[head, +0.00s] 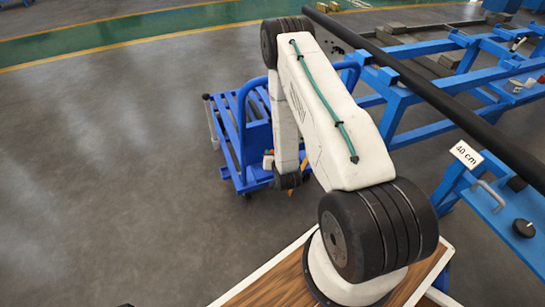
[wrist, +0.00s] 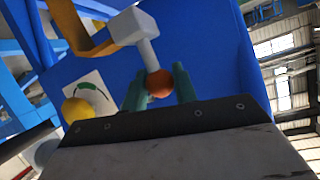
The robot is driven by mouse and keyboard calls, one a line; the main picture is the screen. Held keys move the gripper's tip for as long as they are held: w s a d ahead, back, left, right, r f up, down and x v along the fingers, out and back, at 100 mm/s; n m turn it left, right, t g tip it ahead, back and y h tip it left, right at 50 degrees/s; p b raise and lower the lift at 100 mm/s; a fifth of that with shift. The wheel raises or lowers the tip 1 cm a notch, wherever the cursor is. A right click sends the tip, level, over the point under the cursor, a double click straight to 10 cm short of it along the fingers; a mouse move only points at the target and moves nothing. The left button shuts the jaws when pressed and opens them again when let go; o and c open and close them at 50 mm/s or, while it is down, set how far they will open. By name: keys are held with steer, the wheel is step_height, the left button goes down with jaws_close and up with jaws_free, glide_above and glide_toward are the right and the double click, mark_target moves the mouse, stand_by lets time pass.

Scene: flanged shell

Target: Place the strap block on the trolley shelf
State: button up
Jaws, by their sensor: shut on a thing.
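In the wrist view my gripper (wrist: 159,88) is shut, its two green fingers on either side of an orange ball (wrist: 158,84). A pale grey stem and square block (wrist: 133,26) extend from the ball, with a tan-yellow strap (wrist: 78,32) beside the block. I take this held piece as the strap block; how its parts join is unclear. In the head view the blue trolley (head: 225,118), with slatted deck and tube handle, stands behind my arm. My gripper and most of the held piece are hidden there; an orange-tan bit (head: 291,192) shows low beside the trolley.
A yellow ball (wrist: 77,109) and a white sheet with a green arc (wrist: 92,92) show against a blue surface. In the head view, blue frames carry a long dark bar (head: 460,115) at right. Floor at left is clear.

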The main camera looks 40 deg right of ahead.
steer(key=shift+w+d, duration=0.3)
steer(key=shift+w, duration=0.2)
steer(key=shift+w+d+f, duration=0.15)
steer(key=shift+w+f, duration=0.05)
steer(key=shift+f, duration=0.75)
steer(key=shift+w+d+f, duration=0.15)
steer(key=shift+w+f, duration=0.05)
steer(key=shift+f, duration=0.7)
steer(key=shift+f, duration=0.1)
steer(key=o, duration=1.1)
